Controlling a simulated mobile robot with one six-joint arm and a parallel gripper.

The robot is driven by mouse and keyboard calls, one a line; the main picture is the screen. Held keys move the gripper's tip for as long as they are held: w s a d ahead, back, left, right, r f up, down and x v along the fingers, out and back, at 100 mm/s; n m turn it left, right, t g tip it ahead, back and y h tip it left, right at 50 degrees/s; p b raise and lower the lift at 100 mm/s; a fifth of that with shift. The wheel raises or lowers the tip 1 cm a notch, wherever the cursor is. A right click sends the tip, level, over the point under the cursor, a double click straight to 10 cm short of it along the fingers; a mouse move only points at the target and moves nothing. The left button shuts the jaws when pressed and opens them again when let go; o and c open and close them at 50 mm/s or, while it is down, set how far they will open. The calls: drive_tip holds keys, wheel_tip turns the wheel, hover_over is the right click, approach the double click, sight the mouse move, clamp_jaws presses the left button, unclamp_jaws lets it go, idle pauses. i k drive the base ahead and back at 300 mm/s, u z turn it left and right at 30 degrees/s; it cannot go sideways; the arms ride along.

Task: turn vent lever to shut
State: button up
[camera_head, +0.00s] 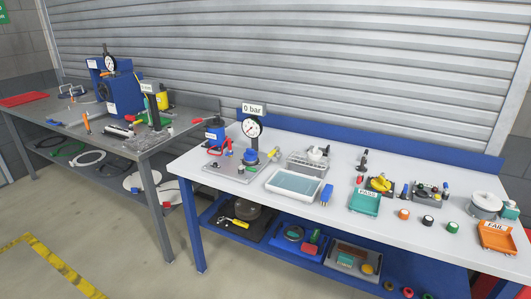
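A pressure gauge (252,127) with a sign reading "0 bar" stands at the left end of the white-topped bench. Below it is a small test rig on a grey base plate (212,172). A red lever-like part (214,152) shows on the rig's left side, beside a blue unit (214,134). More small red and green parts sit near the gauge post. They are too small to tell which is the vent lever or how it is turned. My gripper is not in view.
The white bench (385,225) also carries a pale tray (293,185), a green PASS tray (365,202) and an orange FAIL tray (496,238). A grey bench (65,108) with a blue machine (121,95) stands to the left. The floor (130,245) in front is clear.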

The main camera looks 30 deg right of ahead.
sight(277, 148)
drive_tip(key=z, duration=0.1)
drive_tip(key=i, duration=0.95)
drive_tip(key=u, duration=0.05)
